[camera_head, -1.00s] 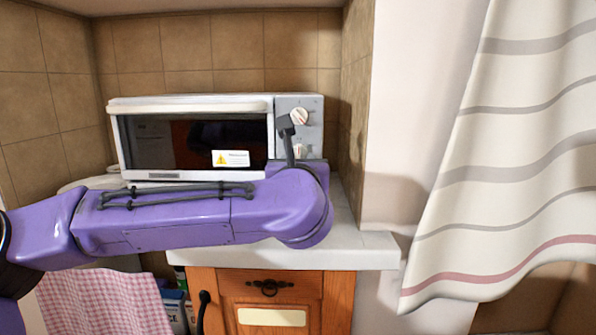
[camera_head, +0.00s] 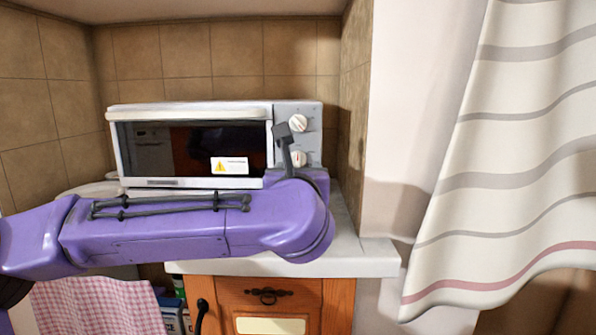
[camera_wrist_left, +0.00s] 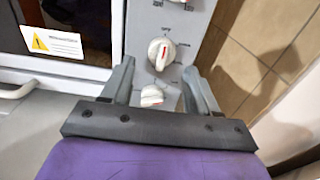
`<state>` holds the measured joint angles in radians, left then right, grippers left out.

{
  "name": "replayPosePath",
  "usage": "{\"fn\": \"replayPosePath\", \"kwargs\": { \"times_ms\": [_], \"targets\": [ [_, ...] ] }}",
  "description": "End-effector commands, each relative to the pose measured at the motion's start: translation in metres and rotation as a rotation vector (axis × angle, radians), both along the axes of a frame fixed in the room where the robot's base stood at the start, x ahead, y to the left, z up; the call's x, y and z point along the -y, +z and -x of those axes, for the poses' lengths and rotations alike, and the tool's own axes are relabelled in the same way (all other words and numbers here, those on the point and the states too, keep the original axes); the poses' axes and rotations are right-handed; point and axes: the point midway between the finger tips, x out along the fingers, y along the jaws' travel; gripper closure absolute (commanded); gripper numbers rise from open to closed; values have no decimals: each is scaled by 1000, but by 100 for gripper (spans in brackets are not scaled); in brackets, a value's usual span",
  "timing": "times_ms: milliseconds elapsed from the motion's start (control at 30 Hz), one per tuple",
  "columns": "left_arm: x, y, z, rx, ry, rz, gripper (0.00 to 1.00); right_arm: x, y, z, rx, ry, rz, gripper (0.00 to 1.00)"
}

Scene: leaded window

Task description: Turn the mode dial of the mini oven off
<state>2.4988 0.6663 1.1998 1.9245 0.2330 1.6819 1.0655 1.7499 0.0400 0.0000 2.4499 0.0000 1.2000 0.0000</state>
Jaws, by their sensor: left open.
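The mini oven (camera_head: 195,106) stands on the counter, its white-framed dark glass door shut. Its grey control panel at the right carries white dials; the upper dial (camera_head: 298,123) and a lower dial (camera_head: 298,158) show in the head view. In the left wrist view a dial with a red mark (camera_wrist_left: 161,54) sits ahead of the fingers, another dial (camera_wrist_left: 151,95) lies between them, and a third is cut off at the top edge. I cannot tell which is the mode dial. My left gripper (camera_wrist_left: 158,76) is open and empty before the panel. My right gripper is out of view.
The tiled wall (camera_head: 355,90) stands close to the panel's right side. The white counter (camera_head: 350,255) runs beneath, above a wooden cabinet (camera_head: 268,285). A striped curtain (camera_head: 500,200) hangs at the right. A pink checked cloth (camera_head: 95,305) hangs at lower left.

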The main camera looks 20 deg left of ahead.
Motion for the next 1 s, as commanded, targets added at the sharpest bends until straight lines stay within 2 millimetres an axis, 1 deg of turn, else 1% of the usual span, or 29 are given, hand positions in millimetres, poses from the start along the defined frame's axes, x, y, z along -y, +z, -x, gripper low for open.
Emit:
{"fn": "replayPosePath", "kwargs": {
  "times_ms": [200, 300, 400, 533, 1000],
  "targets": [
    [15, 0, 51, 5, -3, -2, 40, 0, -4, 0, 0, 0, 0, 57],
    [20, 0, 70, 4, -2, -1, 40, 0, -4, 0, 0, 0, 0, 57],
    [24, 0, 82, 2, -1, -1, 40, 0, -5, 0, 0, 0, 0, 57],
    [25, 0, 88, 0, 1, 0, 40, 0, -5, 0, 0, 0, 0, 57],
    [25, 0, 88, 0, 0, 0, 40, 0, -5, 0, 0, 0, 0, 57]
  ]
}}
